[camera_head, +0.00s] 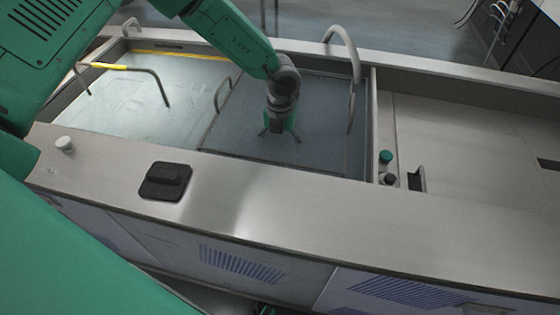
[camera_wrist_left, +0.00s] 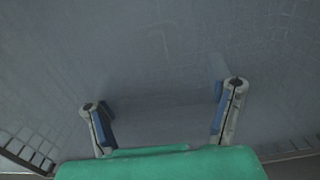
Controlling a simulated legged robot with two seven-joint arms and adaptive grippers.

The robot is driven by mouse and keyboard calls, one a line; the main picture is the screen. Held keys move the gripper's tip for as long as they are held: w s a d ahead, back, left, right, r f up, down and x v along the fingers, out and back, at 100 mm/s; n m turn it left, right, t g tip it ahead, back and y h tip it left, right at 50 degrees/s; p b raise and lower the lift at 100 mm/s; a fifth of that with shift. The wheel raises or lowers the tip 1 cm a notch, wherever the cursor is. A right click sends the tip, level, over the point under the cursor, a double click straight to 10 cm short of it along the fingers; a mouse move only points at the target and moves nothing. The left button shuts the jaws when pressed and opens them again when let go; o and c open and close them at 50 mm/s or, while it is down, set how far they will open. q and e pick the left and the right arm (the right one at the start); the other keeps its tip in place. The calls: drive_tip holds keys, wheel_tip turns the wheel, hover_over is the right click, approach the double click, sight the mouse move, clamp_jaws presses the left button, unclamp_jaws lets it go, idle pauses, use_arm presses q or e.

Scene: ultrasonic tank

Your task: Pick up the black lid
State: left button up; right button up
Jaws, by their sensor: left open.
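The black lid (camera_head: 166,182) is a flat, rounded square with a raised handle. It lies on the steel front ledge (camera_head: 240,207), left of the middle in the head view. My left gripper (camera_head: 281,134) is over the middle tank area, behind and to the right of the lid and well apart from it. In the left wrist view the left gripper (camera_wrist_left: 162,100) has its two blue-padded fingers spread, with nothing between them. The lid is not seen in the wrist view, only a grey tank surface. My right gripper does not show.
The left tank has a yellow-marked bar (camera_head: 108,66). A tall curved steel handle (camera_head: 355,75) stands right of my gripper. A white knob (camera_head: 64,144) is on the ledge left of the lid; a green knob (camera_head: 386,157) is at the right. The ledge around the lid is clear.

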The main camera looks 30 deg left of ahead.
sight(280, 157)
use_arm(q)
drive_tip(key=shift+d+f, duration=0.2)
drive_tip(key=shift+f, duration=0.85)
drive_tip(key=f, duration=0.2)
drive_tip(key=a+f, duration=0.1)
drive_tip(key=f, duration=0.2)
drive_tip(key=shift+w, duration=0.15)
drive_tip(key=shift+d+r, duration=0.1)
drive_tip(key=shift+d, duration=0.05)
drive_tip(key=shift+d, duration=0.1)
drive_tip(key=c, duration=1.6)
drive_tip(key=shift+r, duration=0.1)
clamp_jaws()
